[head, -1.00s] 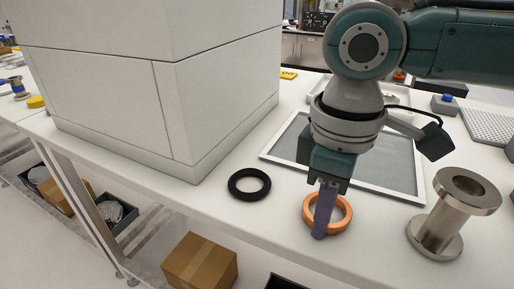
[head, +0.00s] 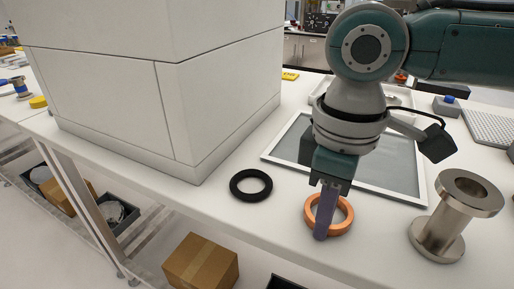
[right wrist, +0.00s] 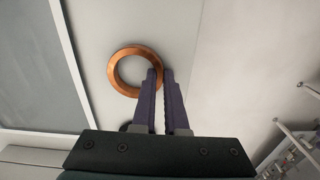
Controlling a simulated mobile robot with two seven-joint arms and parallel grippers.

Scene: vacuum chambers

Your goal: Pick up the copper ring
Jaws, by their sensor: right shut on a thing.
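The copper ring (head: 343,222) lies flat on the white table near its front edge, just in front of the grey framed mat. It also shows in the right wrist view (right wrist: 115,70). My left gripper is not in view.
A black ring (head: 251,185) lies to the left of the copper ring. A metal flanged spool (head: 440,222) stands close on the right. A grey mat with a white frame (head: 395,165) lies behind. A large white box (head: 200,85) fills the left. The table's front edge is near.

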